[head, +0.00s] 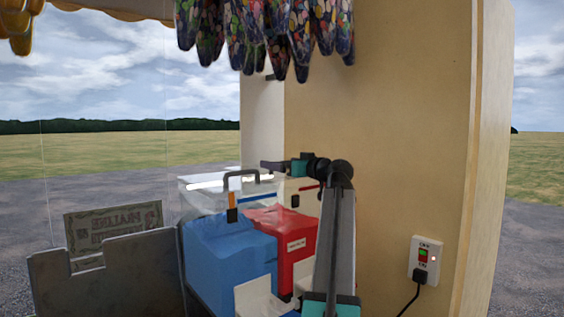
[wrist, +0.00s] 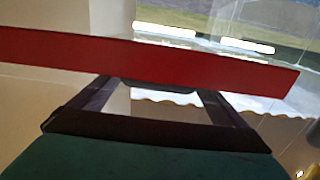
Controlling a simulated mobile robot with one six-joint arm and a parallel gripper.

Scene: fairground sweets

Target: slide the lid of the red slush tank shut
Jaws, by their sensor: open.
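The red slush tank (head: 291,245) stands to the right of the blue tank in the head view, its front partly covered by my arm. A short red strip (head: 308,188) shows at its top right. My gripper (head: 267,165) reaches leftward above the back of the red tank. In the wrist view, my gripper's dark fingers (wrist: 160,90) are apart with nothing clearly held between them. A long red bar (wrist: 150,60) crosses in front of their tips; I cannot tell whether they touch it. How far the red tank's lid stands open cannot be told.
The blue tank (head: 232,262) stands left of the red one, with a dark arched handle (head: 241,173) above it. A cream wall (head: 400,130) with a switched socket (head: 424,258) rises at right. Bags of sweets (head: 265,30) hang overhead. A grey panel (head: 110,275) stands at left.

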